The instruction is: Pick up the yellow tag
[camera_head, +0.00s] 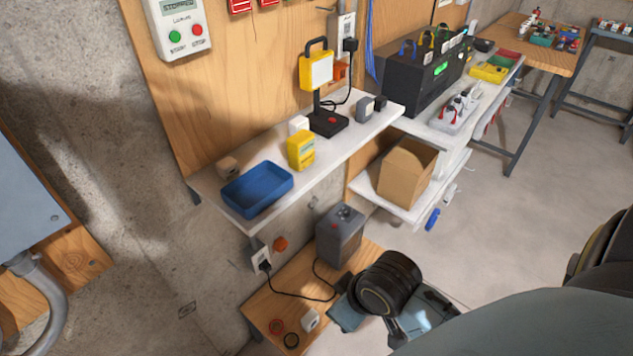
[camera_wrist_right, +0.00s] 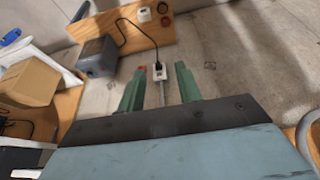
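I cannot make out a yellow tag for certain in either view. A yellow handheld device (camera_head: 301,150) stands on the white shelf (camera_head: 345,150) in the head view, beside a blue tray (camera_head: 257,190). My right gripper (camera_wrist_right: 160,70) shows in the right wrist view with its two green fingers apart and nothing between them. A white wall socket (camera_wrist_right: 157,77) lies beyond the fingers. My right arm reaches in from the lower right of the head view, and its wrist hides part of the lower wooden board. My left gripper is not in view.
A yellow work lamp (camera_head: 316,72) stands on the shelf. A cardboard box (camera_head: 405,172) sits on a lower shelf at right. A grey box (camera_head: 339,236) with a cable stands on the low wooden board (camera_head: 262,310).

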